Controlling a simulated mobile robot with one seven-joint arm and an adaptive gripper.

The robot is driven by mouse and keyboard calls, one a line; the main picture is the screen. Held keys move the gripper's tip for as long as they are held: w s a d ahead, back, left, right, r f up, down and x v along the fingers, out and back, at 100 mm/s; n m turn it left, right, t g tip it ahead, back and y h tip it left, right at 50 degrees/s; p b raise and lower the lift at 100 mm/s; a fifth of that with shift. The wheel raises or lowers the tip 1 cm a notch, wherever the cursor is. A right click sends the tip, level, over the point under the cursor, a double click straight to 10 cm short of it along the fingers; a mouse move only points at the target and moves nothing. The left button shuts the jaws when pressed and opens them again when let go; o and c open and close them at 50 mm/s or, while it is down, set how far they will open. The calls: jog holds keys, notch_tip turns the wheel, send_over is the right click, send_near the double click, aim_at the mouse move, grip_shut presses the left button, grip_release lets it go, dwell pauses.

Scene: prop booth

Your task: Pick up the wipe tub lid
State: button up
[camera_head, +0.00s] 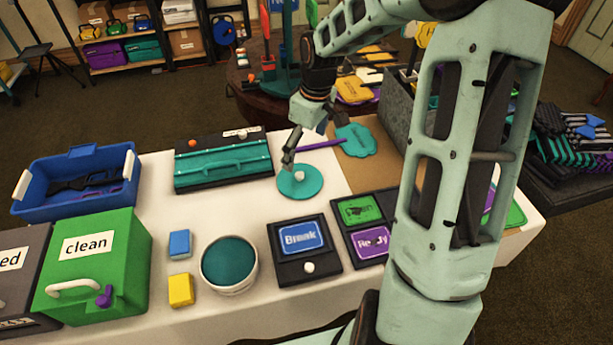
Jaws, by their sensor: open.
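The wipe tub lid appears to be the flat round teal disc (312,189) with a small pale knob, lying on the white-covered table in the head view. My gripper (287,164) points down at the lid's upper left side, with its fingertips close to the knob in the picture. The jaws are open and I see nothing between them. I cannot tell whether the fingertips touch the lid. A round white tub (230,290) with a teal top surface stands nearer the front, to the lid's lower left.
A teal-lidded black case (222,162) lies left of the lid. A purple-handled teal paddle (355,140) lies just right of my gripper. A black "Break" panel (290,270), a blue sponge (179,244) and a yellow one (181,290) lie in front. Bare tablecloth surrounds the lid's left side.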

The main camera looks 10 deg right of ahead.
send_over(300, 174)
jog(key=f, duration=0.5)
jog(key=shift+s+f+b, duration=0.1)
jog(key=shift+s+b, duration=0.2)
jog(key=shift+b, duration=0.1)
jog(key=f, duration=0.5)
jog(key=shift+w+f+b, duration=0.35)
jog(key=shift+c, duration=0.3)
